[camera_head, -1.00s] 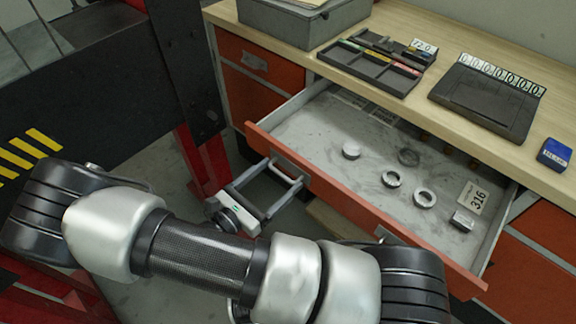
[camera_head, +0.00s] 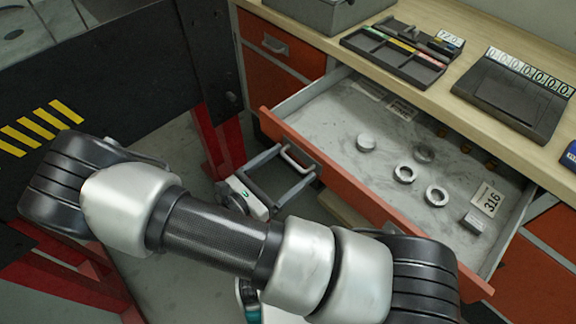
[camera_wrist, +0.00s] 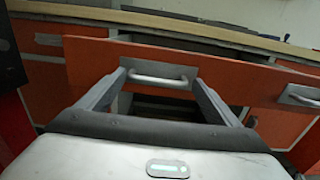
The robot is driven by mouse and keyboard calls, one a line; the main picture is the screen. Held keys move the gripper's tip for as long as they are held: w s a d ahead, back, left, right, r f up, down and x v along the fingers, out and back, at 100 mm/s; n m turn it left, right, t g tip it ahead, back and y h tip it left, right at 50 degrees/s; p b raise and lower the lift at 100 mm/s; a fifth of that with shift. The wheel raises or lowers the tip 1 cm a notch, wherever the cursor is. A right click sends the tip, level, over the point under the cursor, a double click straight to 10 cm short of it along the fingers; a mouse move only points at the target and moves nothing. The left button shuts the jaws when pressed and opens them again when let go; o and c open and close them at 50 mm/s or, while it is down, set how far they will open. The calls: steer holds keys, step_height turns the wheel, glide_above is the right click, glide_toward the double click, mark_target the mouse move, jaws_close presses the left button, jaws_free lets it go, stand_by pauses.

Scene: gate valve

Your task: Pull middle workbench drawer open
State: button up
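The middle workbench drawer stands well open, with its orange front (camera_head: 372,202) facing me and its grey inside (camera_head: 345,120) showing. Its metal handle (camera_wrist: 158,80) is on the front panel and also shows in the head view (camera_head: 293,158). My gripper (camera_head: 297,162) is open, its two grey fingers spread toward the front panel. In the wrist view the handle lies between the fingertips, which do not close on it. Whether the fingertips touch the panel I cannot tell.
Several metal rings (camera_head: 405,172) and a tag marked 316 (camera_head: 488,200) lie in the drawer. The benchtop (camera_head: 400,88) holds a tool tray (camera_head: 395,48) and a dark counter device (camera_head: 510,95). A black and red frame (camera_head: 110,85) with yellow stripes stands close on the left.

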steer(key=v, duration=1.7)
steer(key=shift+s+a+f, duration=0.1)
steer(key=shift+s+a, duration=0.05)
steer(key=d+r+m+g+y, duration=0.3)
steer(key=d+r+m+y, duration=0.4)
steer(key=d+r+m, duration=0.6)
steer(key=d+r+m+g+y, duration=0.3)
steer(key=d+r+m+y, duration=0.4)
steer(key=d+r+m, duration=0.65)
steer(key=a+r+p, duration=0.3)
steer(key=r+p, duration=0.9)
steer(key=r, duration=0.3)
steer(key=shift+r+n+t+p, duration=0.15)
steer(key=shift+n+t+p, duration=0.15)
steer(key=shift+n, duration=0.15)
